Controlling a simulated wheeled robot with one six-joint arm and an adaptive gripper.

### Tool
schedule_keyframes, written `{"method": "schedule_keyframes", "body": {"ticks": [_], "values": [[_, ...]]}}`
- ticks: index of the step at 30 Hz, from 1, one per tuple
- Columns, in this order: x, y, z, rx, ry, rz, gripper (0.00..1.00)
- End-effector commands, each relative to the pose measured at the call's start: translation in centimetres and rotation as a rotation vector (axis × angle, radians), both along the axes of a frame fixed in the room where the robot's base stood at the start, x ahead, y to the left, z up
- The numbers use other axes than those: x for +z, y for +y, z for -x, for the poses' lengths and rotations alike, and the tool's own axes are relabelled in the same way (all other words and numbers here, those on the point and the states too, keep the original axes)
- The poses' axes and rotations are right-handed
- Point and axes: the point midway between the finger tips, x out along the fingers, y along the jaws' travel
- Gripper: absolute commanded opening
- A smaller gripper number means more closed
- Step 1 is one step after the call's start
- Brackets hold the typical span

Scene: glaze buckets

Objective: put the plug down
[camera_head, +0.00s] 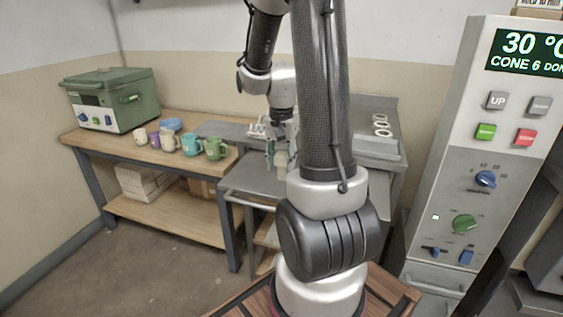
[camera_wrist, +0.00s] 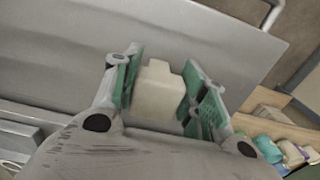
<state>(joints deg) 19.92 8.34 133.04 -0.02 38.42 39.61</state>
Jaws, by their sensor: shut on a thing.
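The plug (camera_wrist: 158,92) is a small cream-white block. In the wrist view it sits between the green pads of my gripper (camera_wrist: 162,80), which is shut on it. Beyond it is the bare grey metal top of a table (camera_wrist: 70,45). In the head view my gripper (camera_head: 275,151) is over the grey metal table (camera_head: 250,181), with the plug (camera_head: 281,160) pale at its fingers. I cannot tell whether the plug touches the metal top. My arm hides part of the table.
A wooden bench (camera_head: 110,141) on the left holds several mugs (camera_head: 191,144) and a green box-shaped machine (camera_head: 113,98). Pale rings (camera_head: 381,126) lie at the back right of the metal area. A tall control panel (camera_head: 470,170) stands on the right.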

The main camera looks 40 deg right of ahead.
Motion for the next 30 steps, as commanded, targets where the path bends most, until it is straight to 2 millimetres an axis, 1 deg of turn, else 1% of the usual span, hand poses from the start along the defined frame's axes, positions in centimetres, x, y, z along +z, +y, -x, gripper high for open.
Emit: {"method": "schedule_keyframes", "body": {"ticks": [1, 2, 3, 5, 6, 14, 17, 20, 27, 30], "values": [[-0.2, 0.1, 0.1, -0.001, 0.004, -0.002, 0.12], [-0.2, 0.1, 0.1, -0.001, 0.004, -0.002, 0.44], [-0.2, 0.1, 0.1, -0.001, 0.004, -0.002, 0.51], [-0.2, 0.1, 0.1, -0.001, 0.004, -0.002, 0.62], [-0.1, 0.1, 0.1, -0.001, 0.004, -0.002, 0.63], [-0.1, 0.1, 0.1, -0.001, 0.002, -0.002, 0.63], [0.4, 0.0, 0.0, -0.001, 0.001, -0.001, 0.63], [1.8, 0.0, 0.0, -0.001, -0.002, 0.000, 0.63], [7.2, 0.0, 0.0, -0.001, -0.004, 0.000, 0.63], [9.2, 0.0, 0.0, -0.001, -0.002, 0.000, 0.63]]}}
